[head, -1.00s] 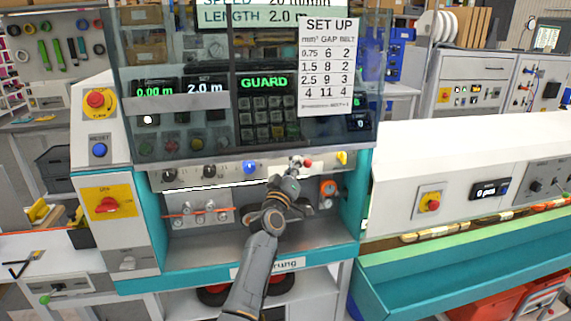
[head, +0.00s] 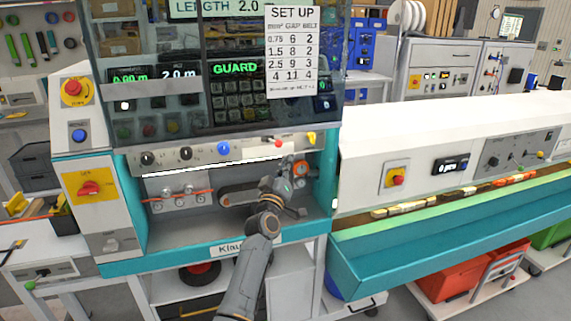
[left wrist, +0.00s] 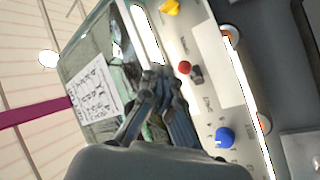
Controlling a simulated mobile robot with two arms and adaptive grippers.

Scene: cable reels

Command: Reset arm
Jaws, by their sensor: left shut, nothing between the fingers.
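My left gripper (head: 287,163) is in front of the cable machine (head: 215,250), just below the control strip with the knobs. Its fingers are closed together and hold nothing. In the left wrist view the fingers (left wrist: 158,82) show shut in front of the panel, with the red knob (left wrist: 184,68) and the blue knob (left wrist: 225,137) to their right. In the head view the red knob (head: 278,142) is just above the gripper, and the blue knob (head: 223,148) is to its left. I cannot tell whether the fingers touch the machine. My right gripper is not in view.
A transparent guard (head: 180,75) covers the upper panel, whose display reads GUARD. A blue button (head: 79,136) and red switches are on the left column. A teal trough (head: 450,235) runs to the right. Red bins (head: 450,280) stand on a trolley below.

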